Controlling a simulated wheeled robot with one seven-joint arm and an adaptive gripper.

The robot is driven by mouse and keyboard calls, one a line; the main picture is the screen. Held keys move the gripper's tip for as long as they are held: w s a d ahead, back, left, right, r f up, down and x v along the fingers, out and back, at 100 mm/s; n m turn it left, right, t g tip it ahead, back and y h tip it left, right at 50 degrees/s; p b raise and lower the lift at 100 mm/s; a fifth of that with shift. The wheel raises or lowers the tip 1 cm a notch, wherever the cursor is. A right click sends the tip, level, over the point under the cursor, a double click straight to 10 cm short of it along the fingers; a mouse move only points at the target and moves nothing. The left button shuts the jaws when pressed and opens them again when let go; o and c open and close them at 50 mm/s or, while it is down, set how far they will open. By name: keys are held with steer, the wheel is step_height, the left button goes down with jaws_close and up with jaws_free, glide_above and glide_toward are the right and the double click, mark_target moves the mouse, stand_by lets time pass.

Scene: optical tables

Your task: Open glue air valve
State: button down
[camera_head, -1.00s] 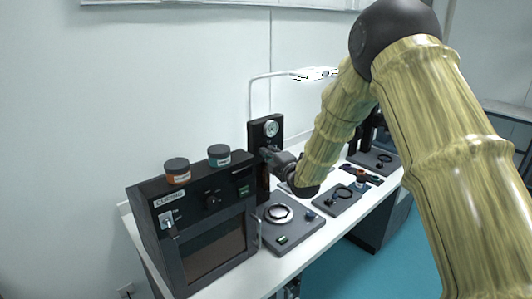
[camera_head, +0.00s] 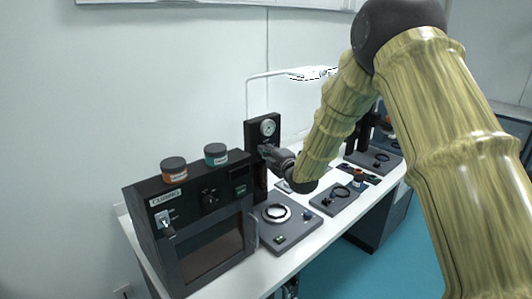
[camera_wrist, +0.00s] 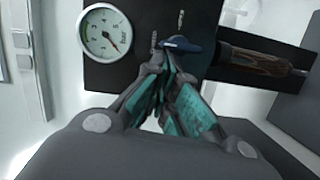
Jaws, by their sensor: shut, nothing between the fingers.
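The glue air panel is a black upright board (camera_head: 250,136) at the back of the bench with a round white pressure gauge (camera_head: 268,128). In the wrist view the gauge (camera_wrist: 107,33) is at the upper left, marked "bar", with a red needle pointing to its lower right. A small blue valve lever (camera_wrist: 181,44) lies roughly level in the picture, right of the gauge. My gripper (camera_wrist: 165,64) is shut and empty, its teal-padded fingertips just below the lever. I cannot tell whether they touch it. In the head view my gripper (camera_head: 266,151) is at the panel, below the gauge.
A black curing oven (camera_head: 210,230) with two jars (camera_head: 174,170) on top stands at the left. A grey plate with a ring (camera_head: 276,213) and another plate with a cable (camera_head: 336,200) lie in front. A brown-tipped cylinder (camera_wrist: 262,62) is right of the lever.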

steer(key=shift+w+d+r+m+b, duration=0.15)
steer(key=shift+r+m+b, duration=0.25)
steer(key=shift+m, duration=0.6)
steer(key=shift+f, duration=0.1)
stand_by(1.1)
steer(key=s+a+b, duration=0.2)
steer(key=a, duration=0.1)
steer(key=shift+s+a, duration=0.3)
steer(key=shift+s, duration=0.05)
steer(key=b+v, duration=0.3)
steer(key=v, duration=0.7)
steer(key=shift+d, duration=0.15)
